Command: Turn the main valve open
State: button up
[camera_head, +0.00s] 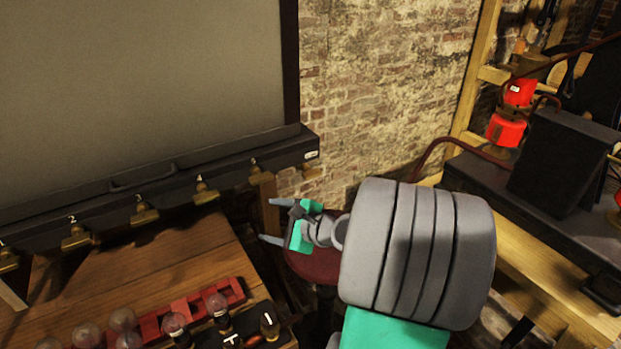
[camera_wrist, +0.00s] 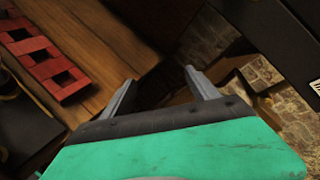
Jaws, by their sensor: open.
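My gripper (camera_head: 270,221) is open and empty, pointing left beside the right end of the wooden bench. Its two fingers also show apart in the wrist view (camera_wrist: 159,77), with nothing between them. Several small brass taps line a black rail, among them the one numbered 2 (camera_head: 76,237), the one numbered 3 (camera_head: 145,212) and the one numbered 4 (camera_head: 205,191). The gripper is apart from them, below and right of tap 4. A white label (camera_head: 311,155), too small to read, is at the rail's right end. I cannot tell which part is the main valve.
The wooden bench (camera_head: 150,275) holds a red rack (camera_head: 190,305) and several glass bulbs or jars. A dark red round seat (camera_head: 318,264) is below my gripper. A red cylinder (camera_head: 507,130) and a black box (camera_head: 560,160) stand at right. A large grey panel fills the upper left.

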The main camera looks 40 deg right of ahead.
aim_at(314, 176)
jog(key=s+d+r+m+t+h, duration=0.2)
jog(key=d+m+t, duration=0.1)
jog(key=d+m, duration=0.35)
jog(key=s+d+r+m+t+h, duration=0.1)
jog(key=d+r+m+t+h, duration=0.15)
jog(key=d+m, duration=0.4)
jog(key=w, duration=0.5)
jog(key=w+d, duration=0.1)
jog(key=w, duration=0.1)
jog(key=shift+w+d+r, duration=0.1)
jog(key=shift+w+r, duration=0.05)
jog(key=shift+r, duration=0.25)
jog(key=shift+c, duration=0.3)
jog(key=c, duration=1.3)
